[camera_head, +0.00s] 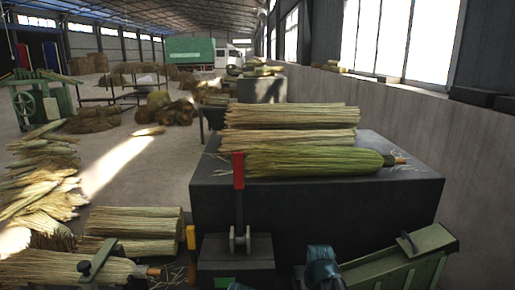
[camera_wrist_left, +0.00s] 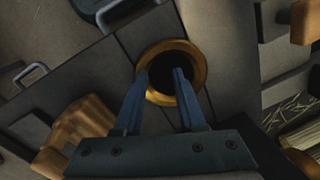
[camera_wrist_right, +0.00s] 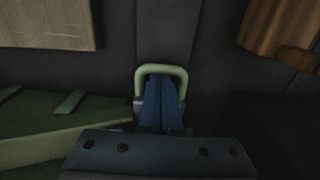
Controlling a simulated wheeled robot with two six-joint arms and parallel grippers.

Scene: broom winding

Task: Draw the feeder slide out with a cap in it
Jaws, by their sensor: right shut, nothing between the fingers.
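The pale green loop handle (camera_wrist_right: 160,69) stands against a dark surface in the right wrist view. My right gripper (camera_wrist_right: 161,84) is shut, its blue fingers together and empty, with the tips framed by the loop; I cannot tell how deep they reach. In the left wrist view my left gripper (camera_wrist_left: 161,73) is open, its blue fingers apart over a brass ring (camera_wrist_left: 199,62) around a dark hole. I cannot tell whether the tips touch the ring. A green chute-like machine part (camera_head: 400,270) is at lower right in the head view. I cannot make out any cap.
A dark bench (camera_head: 300,215) carries straw bundles (camera_head: 290,115) and a greenish broom head (camera_head: 310,161). A red-handled lever (camera_head: 238,170) rises at its front. More bundles (camera_head: 130,221) lie at left. A wall (camera_head: 400,120) bounds the right side.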

